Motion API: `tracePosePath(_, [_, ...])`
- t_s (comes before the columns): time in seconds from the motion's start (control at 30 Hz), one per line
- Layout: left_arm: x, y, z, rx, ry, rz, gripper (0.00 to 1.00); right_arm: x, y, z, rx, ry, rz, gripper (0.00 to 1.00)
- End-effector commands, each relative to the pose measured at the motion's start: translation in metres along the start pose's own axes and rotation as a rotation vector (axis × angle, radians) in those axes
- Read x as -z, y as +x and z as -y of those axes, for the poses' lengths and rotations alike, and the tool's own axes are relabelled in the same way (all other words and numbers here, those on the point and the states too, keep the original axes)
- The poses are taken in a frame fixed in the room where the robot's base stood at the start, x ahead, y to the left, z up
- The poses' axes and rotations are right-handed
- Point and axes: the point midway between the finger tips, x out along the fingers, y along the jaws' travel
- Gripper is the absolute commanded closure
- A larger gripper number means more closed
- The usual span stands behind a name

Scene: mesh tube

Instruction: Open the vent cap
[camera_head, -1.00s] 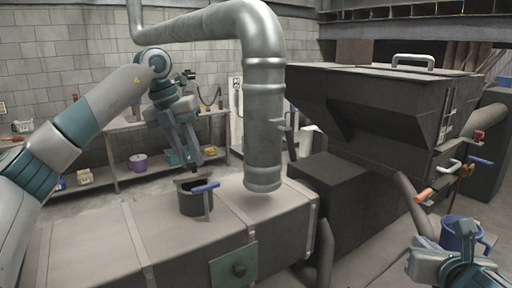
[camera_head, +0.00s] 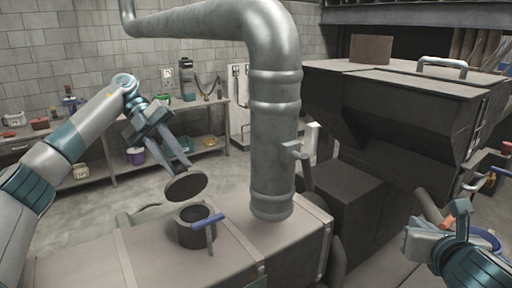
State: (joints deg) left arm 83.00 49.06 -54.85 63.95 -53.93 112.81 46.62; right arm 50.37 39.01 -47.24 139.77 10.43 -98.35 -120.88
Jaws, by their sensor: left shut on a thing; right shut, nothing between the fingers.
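The vent cap (camera_head: 186,187) is a dark round disc, raised and tilted above the short dark vent neck (camera_head: 198,231). A gap shows between the cap and the neck's open mouth. A blue-handled lever (camera_head: 209,220) sits at the neck's right front side. My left gripper (camera_head: 184,166) reaches down from the upper left with its fingers shut at the cap's upper edge. The exact grip point is too small to see clearly. My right gripper (camera_head: 432,217) is shut and empty at the lower right, away from the vent.
A thick metal pipe (camera_head: 273,130) rises from the grey duct box (camera_head: 90,262) just right of the vent. A large dark hopper (camera_head: 405,115) stands at the right. A shelf bench (camera_head: 120,134) runs along the back wall. Floor is open behind the vent.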

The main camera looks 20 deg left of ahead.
Motion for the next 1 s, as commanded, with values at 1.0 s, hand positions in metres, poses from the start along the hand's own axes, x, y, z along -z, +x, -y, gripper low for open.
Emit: tracePosePath(1.0, [-0.017,-0.010,-0.012,0.144,-0.059,-0.161,0.68,-0.032,-0.013,0.000,0.000,0.000,0.000,1.00])
